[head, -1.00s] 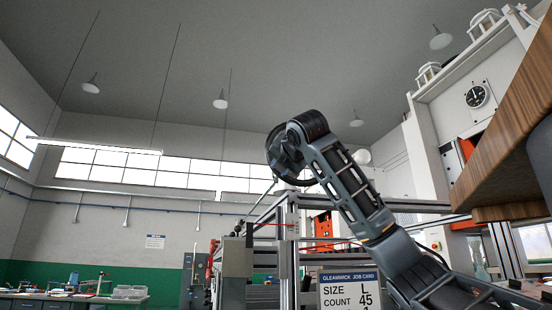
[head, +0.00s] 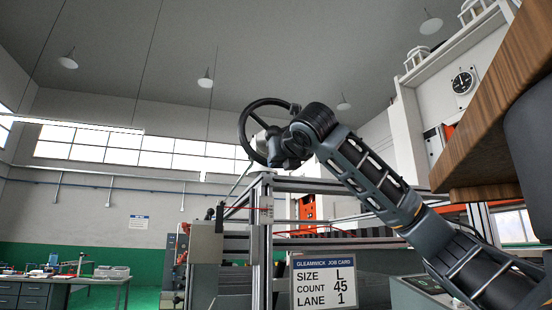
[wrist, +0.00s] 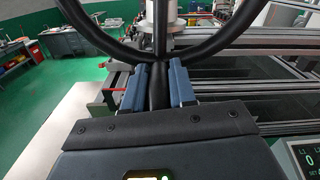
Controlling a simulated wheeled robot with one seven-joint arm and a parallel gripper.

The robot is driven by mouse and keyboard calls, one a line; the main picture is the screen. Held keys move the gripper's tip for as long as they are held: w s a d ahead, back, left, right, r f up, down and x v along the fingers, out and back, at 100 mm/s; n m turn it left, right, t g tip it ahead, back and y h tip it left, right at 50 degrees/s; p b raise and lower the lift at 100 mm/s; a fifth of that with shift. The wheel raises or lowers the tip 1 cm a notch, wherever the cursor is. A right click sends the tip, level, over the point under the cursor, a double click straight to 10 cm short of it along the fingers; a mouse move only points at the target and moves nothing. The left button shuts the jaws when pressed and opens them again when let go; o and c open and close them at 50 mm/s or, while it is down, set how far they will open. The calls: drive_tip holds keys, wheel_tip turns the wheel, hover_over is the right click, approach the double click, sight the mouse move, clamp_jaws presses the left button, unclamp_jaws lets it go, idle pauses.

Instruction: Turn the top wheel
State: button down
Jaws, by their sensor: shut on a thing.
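The top wheel (head: 244,131) is a black handwheel on top of the metal frame, seen tilted in the head view. In the wrist view its black rim (wrist: 205,46) curves across the top, with the silver hub post (wrist: 161,18) behind it. My gripper (wrist: 157,82) is at the near side of the wheel. Its two blue-grey fingers are shut on a black part of the wheel that runs between them, just below the rim. In the head view my arm covers the wheel's right side, and the fingers are hard to make out there.
A job card (head: 324,281) reading size L, count 45, lane 1 stands below my arm. The aluminium frame (head: 262,230) supports the wheel. A wooden slab (head: 500,115) hangs close at the right. Workbenches (head: 40,290) stand far left. A small display (wrist: 306,158) is at lower right.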

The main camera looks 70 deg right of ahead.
drive_tip(key=shift+s+d+n, duration=0.15)
drive_tip(key=shift+s+n, duration=0.05)
drive_tip(key=shift+n, duration=0.1)
drive_tip(key=c, duration=0.9)
unclamp_jaws()
drive_tip(key=b+v, duration=0.1)
drive_tip(key=v, duration=0.6)
drive_tip(key=shift+s+a+b, duration=0.25)
drive_tip(key=shift+a+b, duration=0.05)
drive_tip(key=shift+b, duration=0.1)
